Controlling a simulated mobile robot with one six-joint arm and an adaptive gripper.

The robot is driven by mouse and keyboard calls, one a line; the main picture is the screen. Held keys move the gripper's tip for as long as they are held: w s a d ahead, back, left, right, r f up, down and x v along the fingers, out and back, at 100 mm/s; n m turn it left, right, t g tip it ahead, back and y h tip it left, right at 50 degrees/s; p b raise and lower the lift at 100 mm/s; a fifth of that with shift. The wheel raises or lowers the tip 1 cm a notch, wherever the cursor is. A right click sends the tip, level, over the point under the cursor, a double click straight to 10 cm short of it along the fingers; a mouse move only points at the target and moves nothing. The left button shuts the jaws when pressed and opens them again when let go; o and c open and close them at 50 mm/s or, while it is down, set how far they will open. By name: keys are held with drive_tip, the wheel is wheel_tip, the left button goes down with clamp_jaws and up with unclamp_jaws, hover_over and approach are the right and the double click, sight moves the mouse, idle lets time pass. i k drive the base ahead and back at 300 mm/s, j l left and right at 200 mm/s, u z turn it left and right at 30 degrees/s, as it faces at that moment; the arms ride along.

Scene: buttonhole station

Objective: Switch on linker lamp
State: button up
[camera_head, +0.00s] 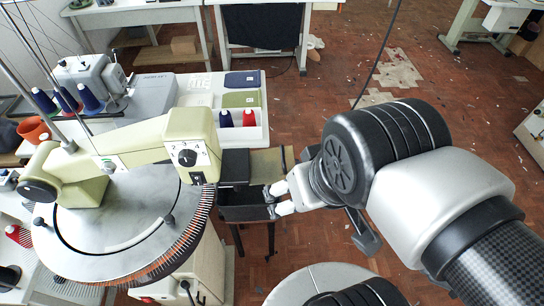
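The linker (130,222) is the cream machine with a large round grey dial ringed by fine points, at the left. Its cream head (191,140) carries a black control knob (187,157) on a pale front plate. I cannot pick out a lamp or tell whether any light is on. My gripper (271,200) is right of the linker head, over the dark box beside it, apart from the knob. Its two pale fingers are spread with a gap between them, and nothing shows in it.
A white tray (262,132) behind the head holds folded cloths and blue and red spools. A dark box (240,205) on a small stand is between the linker and my gripper. Another sewing machine (88,75) with blue cones stands back left. Brown floor (450,110) is mostly open at right.

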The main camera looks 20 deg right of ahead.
sight(198, 180)
drive_tip(key=u, duration=1.35)
drive_tip(key=l+z, duration=0.2)
drive_tip(key=z, duration=0.15)
drive_tip(key=i, duration=0.05)
